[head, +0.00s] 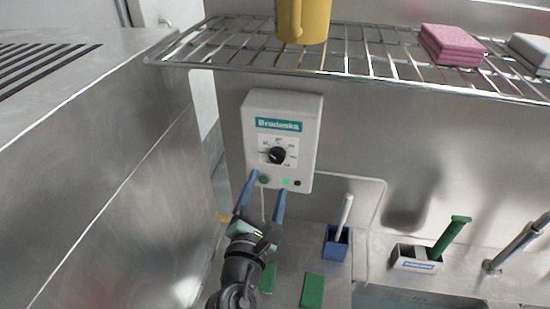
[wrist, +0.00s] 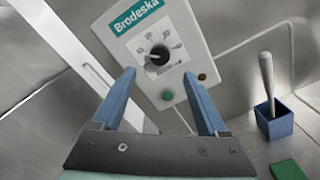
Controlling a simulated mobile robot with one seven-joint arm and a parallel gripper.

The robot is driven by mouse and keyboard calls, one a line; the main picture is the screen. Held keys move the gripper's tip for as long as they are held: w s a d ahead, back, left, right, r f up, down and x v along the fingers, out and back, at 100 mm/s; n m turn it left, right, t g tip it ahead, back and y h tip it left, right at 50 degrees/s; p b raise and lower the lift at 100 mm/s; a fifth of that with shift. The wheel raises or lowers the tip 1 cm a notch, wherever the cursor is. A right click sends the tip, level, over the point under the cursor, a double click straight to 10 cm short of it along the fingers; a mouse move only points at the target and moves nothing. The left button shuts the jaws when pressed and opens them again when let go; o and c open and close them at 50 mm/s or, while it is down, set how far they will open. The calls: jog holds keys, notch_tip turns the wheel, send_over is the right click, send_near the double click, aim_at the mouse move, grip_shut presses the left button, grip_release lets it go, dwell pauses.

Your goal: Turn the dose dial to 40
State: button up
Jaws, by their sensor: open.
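The dose dial (head: 277,155) is a black round knob on a pale printed scale, on the front of a white box (head: 308,135) with a teal "Brodeska" label. The dial also shows in the wrist view (wrist: 158,54), where its pointer seems to lie toward the left; the numbers are too small to read. My gripper (head: 265,182) has blue fingers and is open and empty, just below the dial in the head view. In the wrist view the fingertips (wrist: 158,75) stand apart on either side below the dial, and I see no contact with it.
Below the dial are a green button (wrist: 180,112), a lit green lamp (head: 285,182) and a dark red one (head: 297,183). A wire shelf (head: 350,65) runs above the box. A blue holder (head: 337,243) stands to the right below. A steel cabinet (head: 110,170) borders the left.

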aim_at(276, 159)
jog(key=w, duration=0.2)
jog(key=w+d, duration=0.1)
jog(key=w, duration=0.5)
jog(key=shift+d, duration=0.35)
jog(key=shift+c, duration=0.3)
grip_shut()
